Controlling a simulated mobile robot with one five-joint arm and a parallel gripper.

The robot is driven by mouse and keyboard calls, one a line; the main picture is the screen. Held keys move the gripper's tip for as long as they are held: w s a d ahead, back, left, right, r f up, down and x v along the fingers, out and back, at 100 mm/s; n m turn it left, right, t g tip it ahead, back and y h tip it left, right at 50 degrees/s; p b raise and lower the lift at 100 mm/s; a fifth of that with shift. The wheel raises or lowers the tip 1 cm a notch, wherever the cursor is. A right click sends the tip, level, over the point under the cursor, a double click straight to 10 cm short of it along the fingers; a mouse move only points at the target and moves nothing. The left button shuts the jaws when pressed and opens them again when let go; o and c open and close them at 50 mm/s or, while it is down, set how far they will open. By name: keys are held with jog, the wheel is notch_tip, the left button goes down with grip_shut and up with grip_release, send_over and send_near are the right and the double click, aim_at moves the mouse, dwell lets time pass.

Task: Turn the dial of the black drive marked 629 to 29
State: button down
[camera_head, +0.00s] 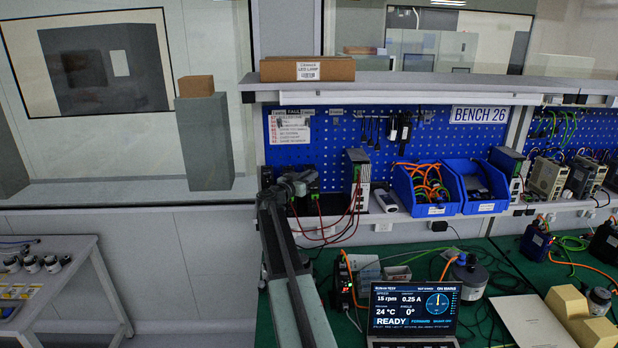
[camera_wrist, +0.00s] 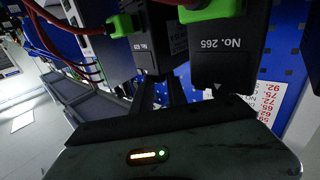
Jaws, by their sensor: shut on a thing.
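In the wrist view, the black drive whose small label looks like No. 629 (camera_wrist: 143,45) hangs at top centre with a green connector on it. My gripper (camera_wrist: 160,80) reaches up to its near end, with its two dark fingers close together and shut on the dial there. The dial is hidden by the fingers, so its setting cannot be read. A second black drive marked No. 265 (camera_wrist: 222,50) is just to the right. In the head view, my gripper (camera_head: 296,184) is at the shelf's left end, in front of the black drives (camera_head: 309,177), largely covering them.
A white drive (camera_head: 357,175) with red cables stands right of the black ones. Blue bins (camera_head: 428,208) sit farther right. A laptop (camera_head: 413,308) on the green bench shows READY, 15 rpm and angle 0°. Red cables hang near my gripper.

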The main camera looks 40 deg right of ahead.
jog(key=shift+g, duration=0.3)
jog(key=c, duration=1.6)
grip_release()
jog(key=s+a, duration=0.1)
jog(key=a, duration=0.6)
jog(key=shift+a, duration=0.35)
